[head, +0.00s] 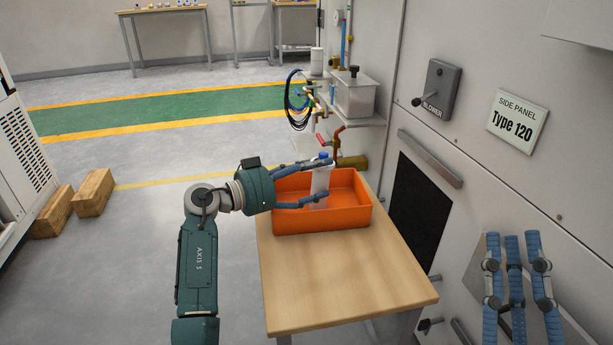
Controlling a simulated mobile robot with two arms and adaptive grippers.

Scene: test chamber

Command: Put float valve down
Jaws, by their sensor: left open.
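A pale, upright piece with a blue top (321,181) stands at the orange bin, between the fingers of my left gripper (328,178). I take it to be the float valve, but it is small and partly covered. My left gripper comes in from the left over the bin's rim, its blue fingers open on the far and near sides of the piece. Whether they touch it, and whether its base rests on the bin floor, I cannot tell. My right gripper (515,270) is at the lower right, its blue fingers straight and pointing up, with nothing visible in them.
The orange bin (350,217) stands on the far part of a wooden table (345,280); the table's near part is clear. The wall with the blower lever (436,90) closes the right side.

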